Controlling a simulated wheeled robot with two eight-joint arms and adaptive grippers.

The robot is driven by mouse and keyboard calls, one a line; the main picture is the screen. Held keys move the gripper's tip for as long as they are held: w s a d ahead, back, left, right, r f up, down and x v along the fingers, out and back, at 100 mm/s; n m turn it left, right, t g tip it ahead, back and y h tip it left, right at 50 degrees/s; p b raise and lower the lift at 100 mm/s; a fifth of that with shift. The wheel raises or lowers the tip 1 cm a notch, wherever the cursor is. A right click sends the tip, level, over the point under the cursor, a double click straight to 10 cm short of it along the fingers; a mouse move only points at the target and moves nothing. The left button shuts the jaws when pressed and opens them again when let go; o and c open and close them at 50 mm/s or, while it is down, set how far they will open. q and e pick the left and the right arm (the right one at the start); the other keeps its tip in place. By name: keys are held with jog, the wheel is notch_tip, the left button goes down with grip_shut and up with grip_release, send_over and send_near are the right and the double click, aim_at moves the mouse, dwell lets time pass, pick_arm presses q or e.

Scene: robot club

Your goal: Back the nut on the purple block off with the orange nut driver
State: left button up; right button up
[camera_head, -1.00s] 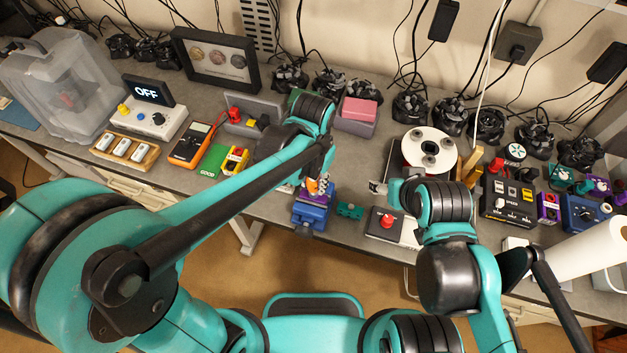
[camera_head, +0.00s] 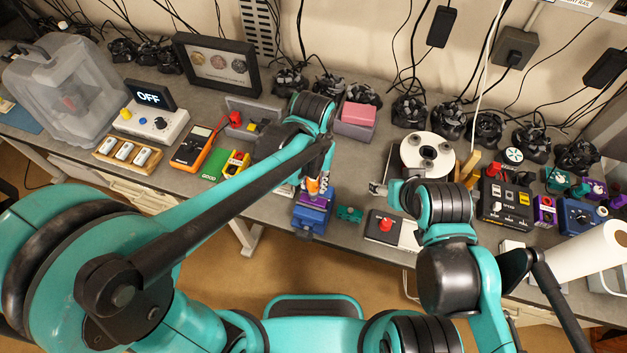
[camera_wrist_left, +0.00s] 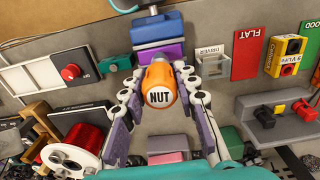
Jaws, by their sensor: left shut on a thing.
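The orange nut driver (camera_head: 313,186) is held by my left gripper (camera_wrist_left: 160,98); its round end, marked NUT, faces the left wrist camera (camera_wrist_left: 160,97). The gripper's fingers are shut on it from both sides. The purple block (camera_wrist_left: 161,52) sits in the blue vise (camera_wrist_left: 160,31) at the bench's front edge; the vise also shows in the head view (camera_head: 311,217). The driver's far end is over the block. The nut is hidden, so I cannot tell whether the driver is seated on it. My right gripper (camera_head: 377,188) hovers right of the vise; its opening is unclear.
A teal clamp-like piece (camera_head: 349,214) lies just right of the vise, then a box with a red button (camera_head: 386,226). A white-topped reel (camera_head: 427,153) stands behind my right arm.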

pick_arm(q)
jog(key=shift+r+p, duration=1.75)
jog(key=shift+r, duration=0.65)
